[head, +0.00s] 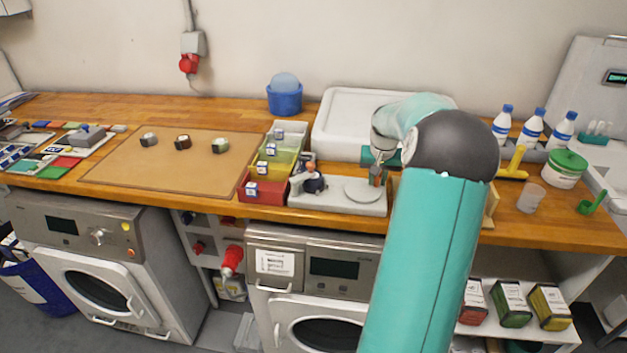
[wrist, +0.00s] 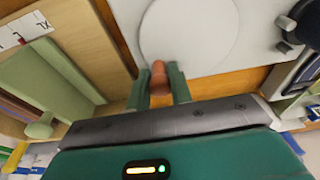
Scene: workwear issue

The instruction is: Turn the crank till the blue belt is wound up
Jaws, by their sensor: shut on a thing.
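A pale grey winder base (head: 340,205) sits near the front edge of the wooden bench, with a flat round disc (head: 362,191) on its right part. The disc also shows in the wrist view (wrist: 190,30). At the base's left end stands a small dark blue roll (head: 313,184), perhaps the blue belt, with an orange-brown top. My gripper (wrist: 158,86) is shut on a brown crank knob (wrist: 158,72) at the disc's rim; a finger stands on each side. In the head view my gripper (head: 376,174) is at the disc's far right side, and my arm hides what lies behind.
Coloured bins (head: 262,188) stand directly left of the winder. A large white lidded box (head: 337,120) is behind it. A wooden size stand (wrist: 85,40) is close beside my gripper. Bottles (head: 532,130) stand farther right. The brown mat (head: 165,172) is mostly clear.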

